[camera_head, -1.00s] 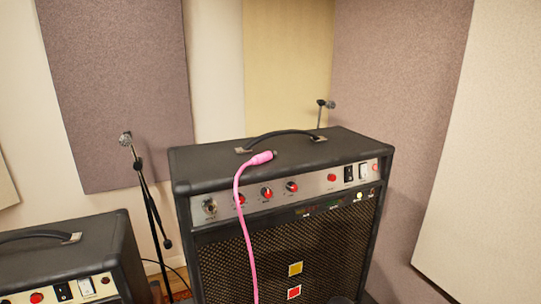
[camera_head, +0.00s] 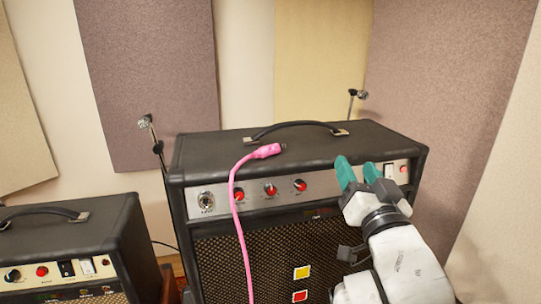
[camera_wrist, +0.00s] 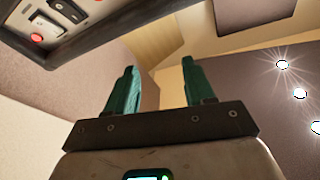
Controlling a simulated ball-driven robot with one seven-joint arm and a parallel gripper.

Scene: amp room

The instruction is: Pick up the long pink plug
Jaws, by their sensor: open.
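The long pink plug (camera_head: 265,152) lies on the top front part of the large black amplifier (camera_head: 200,152). Its pink cable hangs down over the control panel and the speaker grille. My gripper (camera_head: 357,170) has green fingers and is in front of the right part of the amplifier's panel, to the right of the plug and apart from it. In the wrist view my gripper (camera_wrist: 156,88) is open with nothing between its fingers. The plug is not in the wrist view, where the amplifier's panel (camera_wrist: 60,25) shows at the upper left.
A smaller amplifier (camera_head: 70,245) stands at the lower left. Microphones on stands rise to the left (camera_head: 146,122) and behind the large amplifier (camera_head: 357,94). A black handle (camera_head: 295,126) arches over the large amplifier's top behind the plug. Padded wall panels stand behind.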

